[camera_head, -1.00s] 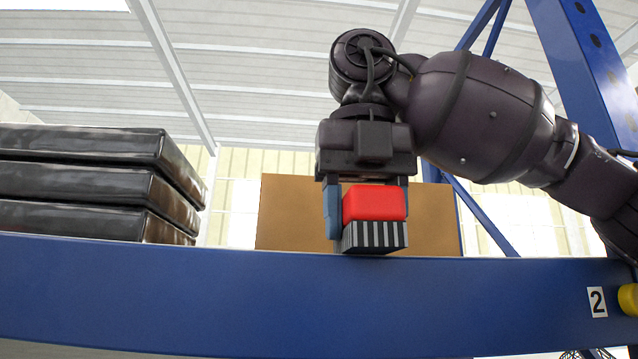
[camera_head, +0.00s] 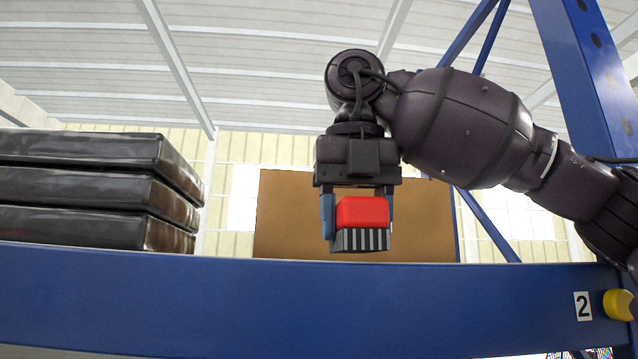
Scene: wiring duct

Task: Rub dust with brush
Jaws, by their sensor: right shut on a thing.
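The brush has a red block body (camera_head: 362,212) with a dark grey striped bristle part (camera_head: 360,240) below it. My right gripper (camera_head: 357,212) points down and is shut on the brush, with a blue finger on each side of the red body. The bristles are at the upper edge of the blue shelf beam (camera_head: 250,305); I cannot tell whether they touch anything. No dust can be made out, and the shelf surface behind the beam is hidden. My left gripper is not in view.
A brown cardboard box (camera_head: 285,215) stands behind the brush. Several black flat cases (camera_head: 80,185) are stacked on the left. The space between cases and box is free.

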